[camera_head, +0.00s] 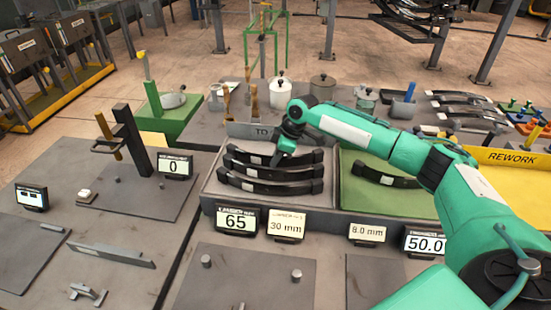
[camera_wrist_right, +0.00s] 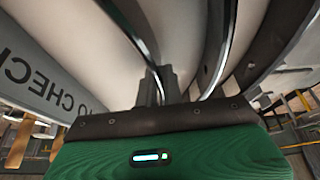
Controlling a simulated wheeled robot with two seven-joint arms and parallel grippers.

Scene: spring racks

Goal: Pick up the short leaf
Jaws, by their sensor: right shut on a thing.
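Three dark, curved leaves lie one behind another in the grey tray (camera_head: 209,187) marked "TO CHECK": a back leaf (camera_head: 240,154), a middle leaf (camera_head: 245,170) and a front leaf (camera_head: 270,188). Their lengths look close, so I cannot tell for sure which is the short leaf. My right gripper (camera_head: 281,160) reaches down over the back of the tray. It is shut on a leaf, seemingly the back one, still among the others. In the right wrist view the fingers (camera_wrist_right: 160,87) meet at a dark strip close to the "TO CHECK" board (camera_wrist_right: 45,88). My left gripper is out of view.
A green tray with another leaf (camera_head: 385,175) stands to the right, partly behind my right arm. Displays reading 65 and 50.0 and cards reading 30 mm and 8.0 mm stand in front. A dark post (camera_head: 132,140) stands left. More leaves (camera_head: 465,110) lie at back right.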

